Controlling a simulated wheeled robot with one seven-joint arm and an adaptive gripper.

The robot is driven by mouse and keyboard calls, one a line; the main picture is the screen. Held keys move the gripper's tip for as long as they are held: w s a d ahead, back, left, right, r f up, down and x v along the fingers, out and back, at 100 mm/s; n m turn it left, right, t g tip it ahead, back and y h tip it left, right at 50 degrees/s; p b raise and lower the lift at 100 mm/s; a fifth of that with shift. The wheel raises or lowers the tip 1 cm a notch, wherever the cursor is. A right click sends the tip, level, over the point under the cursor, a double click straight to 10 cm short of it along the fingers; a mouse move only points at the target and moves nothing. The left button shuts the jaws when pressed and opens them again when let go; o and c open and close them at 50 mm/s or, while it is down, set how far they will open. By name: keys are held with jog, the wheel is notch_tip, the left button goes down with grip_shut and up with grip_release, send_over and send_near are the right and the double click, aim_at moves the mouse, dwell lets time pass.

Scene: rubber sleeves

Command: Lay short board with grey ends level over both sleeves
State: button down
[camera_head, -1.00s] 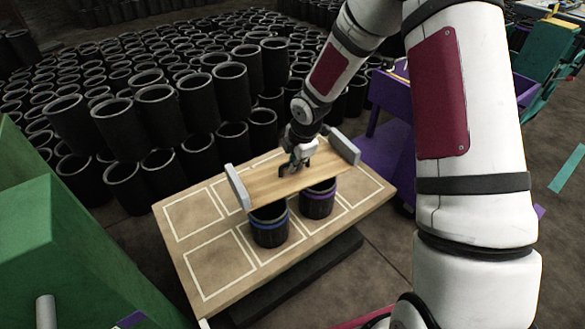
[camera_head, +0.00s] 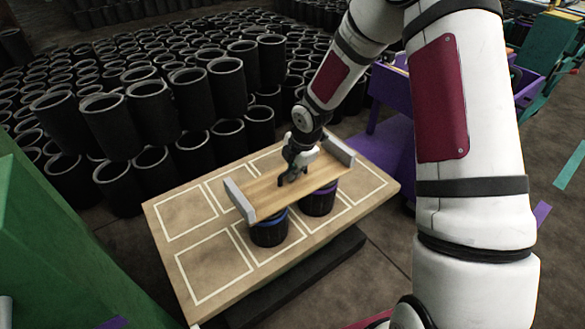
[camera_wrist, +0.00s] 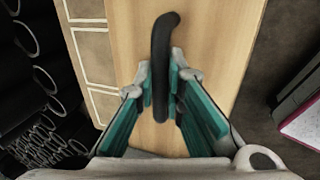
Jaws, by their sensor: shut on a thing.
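The short board (camera_head: 268,194) is light wood with a raised grey block at each end. It lies over two dark sleeves on the work table, one with a blue band (camera_head: 268,230) and one with a purple band (camera_head: 318,201). The board looks about level and hides most of the sleeve tops; I cannot tell whether it touches both. My gripper (camera_head: 290,176) is over the board's middle. In the wrist view my gripper (camera_wrist: 161,95) is shut on the board's black handle (camera_wrist: 163,45), its teal fingers on either side.
The wooden table (camera_head: 185,262) has white-outlined squares, several of them empty. Many black sleeves (camera_head: 150,115) are stacked behind and to the left. A green block (camera_head: 50,240) stands at the near left, and a purple structure (camera_head: 392,150) stands behind the table's right side.

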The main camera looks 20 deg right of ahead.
jog(key=shift+f, duration=0.4)
jog(key=shift+f+b, duration=0.55)
jog(key=shift+b, duration=0.05)
jog(key=c, duration=1.6)
grip_release()
jog(key=v, duration=1.2)
